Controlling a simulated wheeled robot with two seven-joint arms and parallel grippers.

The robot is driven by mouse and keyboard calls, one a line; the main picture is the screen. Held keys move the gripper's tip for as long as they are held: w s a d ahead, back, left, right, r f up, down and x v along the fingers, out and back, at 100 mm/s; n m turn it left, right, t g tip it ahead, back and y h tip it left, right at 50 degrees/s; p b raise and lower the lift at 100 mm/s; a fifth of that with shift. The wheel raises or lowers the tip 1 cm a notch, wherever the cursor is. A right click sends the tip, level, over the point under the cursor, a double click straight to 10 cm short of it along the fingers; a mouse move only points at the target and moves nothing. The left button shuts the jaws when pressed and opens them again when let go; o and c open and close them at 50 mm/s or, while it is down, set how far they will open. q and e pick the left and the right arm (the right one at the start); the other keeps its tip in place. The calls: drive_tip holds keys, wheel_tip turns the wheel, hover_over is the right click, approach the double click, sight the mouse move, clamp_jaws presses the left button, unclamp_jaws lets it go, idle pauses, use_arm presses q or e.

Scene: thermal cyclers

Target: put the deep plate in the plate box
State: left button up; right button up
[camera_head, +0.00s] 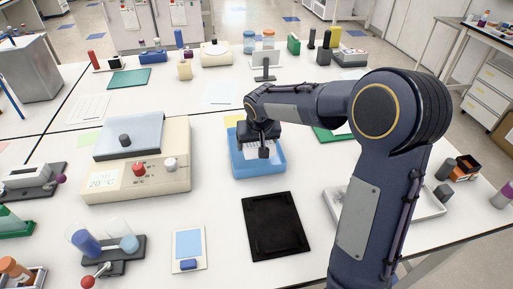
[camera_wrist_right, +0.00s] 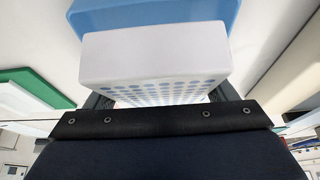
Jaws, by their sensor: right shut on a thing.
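The deep plate is a white block with rows of blue wells; it fills the middle of the right wrist view (camera_wrist_right: 155,55). My right gripper (camera_head: 262,150) is shut on the plate, with a finger on either side of it. The plate box is an open blue tray (camera_head: 256,168) in the middle of the table, and part of it shows behind the plate in the right wrist view (camera_wrist_right: 195,12). In the head view the gripper and plate are within the box's outline. I cannot tell whether the plate touches the box floor. My left gripper is not in view.
A grey tray (camera_head: 427,203) and a green item (camera_head: 333,133) are to the right, partly behind my arm.

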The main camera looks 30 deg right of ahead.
sight(256, 160)
drive_tip(key=shift+w+d+f, duration=0.15)
drive_tip(key=shift+w+f, duration=0.05)
drive_tip(key=shift+f, duration=0.1)
drive_tip(key=x, duration=0.3)
drive_tip(key=shift+s+f, duration=0.2)
drive_tip(key=shift+s, duration=0.1)
drive_tip(key=shift+f+b, duration=0.45)
drive_tip(key=o, duration=1.1)
